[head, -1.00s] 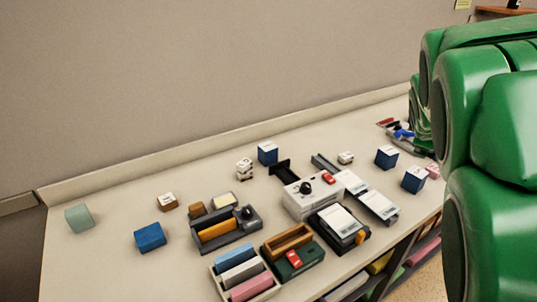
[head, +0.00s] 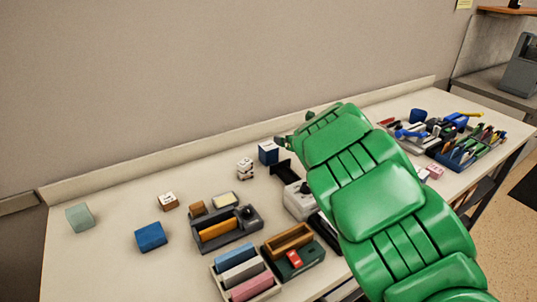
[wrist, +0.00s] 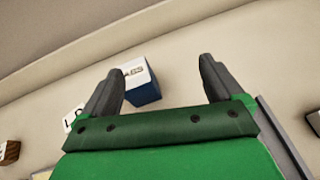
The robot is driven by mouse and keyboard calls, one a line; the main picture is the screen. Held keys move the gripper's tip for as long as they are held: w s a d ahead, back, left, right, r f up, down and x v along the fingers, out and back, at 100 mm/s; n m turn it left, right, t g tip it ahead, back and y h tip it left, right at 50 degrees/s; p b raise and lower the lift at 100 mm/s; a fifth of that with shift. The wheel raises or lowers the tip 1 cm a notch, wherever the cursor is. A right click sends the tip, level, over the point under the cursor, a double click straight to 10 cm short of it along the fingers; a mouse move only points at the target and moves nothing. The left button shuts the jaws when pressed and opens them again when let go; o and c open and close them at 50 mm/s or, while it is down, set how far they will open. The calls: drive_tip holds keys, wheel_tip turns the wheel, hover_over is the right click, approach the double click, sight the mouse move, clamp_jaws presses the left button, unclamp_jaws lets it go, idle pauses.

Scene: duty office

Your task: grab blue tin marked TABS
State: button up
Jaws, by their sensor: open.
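A blue tin (head: 268,153) stands near the back of the table, by the wall-side ledge. In the wrist view the blue tin (wrist: 146,94) has a white top with letters reading "ABS"; my left finger hides part of it. My gripper (wrist: 162,66) is open and empty. The tin shows between the two fingers, closer to the left one. In the head view my gripper (head: 284,142) is beside the tin, at its upper right, and my arm covers much of the table's right half.
Another blue box (head: 150,237) lies front left. Organiser trays (head: 226,230) fill the middle front. Pen trays (head: 468,150) stand far right.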

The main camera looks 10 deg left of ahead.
sight(269, 146)
drive_tip(key=a+f+n, duration=0.1)
drive_tip(key=s+a+f+n+g+y, duration=0.1)
drive_tip(key=a, duration=0.1)
drive_tip(key=s+a+f+n, duration=0.1)
drive_tip(key=a, duration=0.1)
drive_tip(key=shift+s+a+f+g+y, duration=0.1)
drive_tip(key=shift+a+f+g+y, duration=0.1)
drive_tip(key=shift+g+y, duration=0.15)
drive_tip(key=shift+x, duration=2.25)
drive_tip(key=shift+w+a+f, duration=0.35)
drive_tip(key=shift+w+f, duration=0.2)
drive_tip(key=shift+w, duration=0.3)
drive_tip(key=shift+w+a+f, duration=0.1)
drive_tip(key=shift+w+a, duration=0.25)
drive_tip(key=shift+a, duration=0.05)
drive_tip(key=c, duration=1.1)
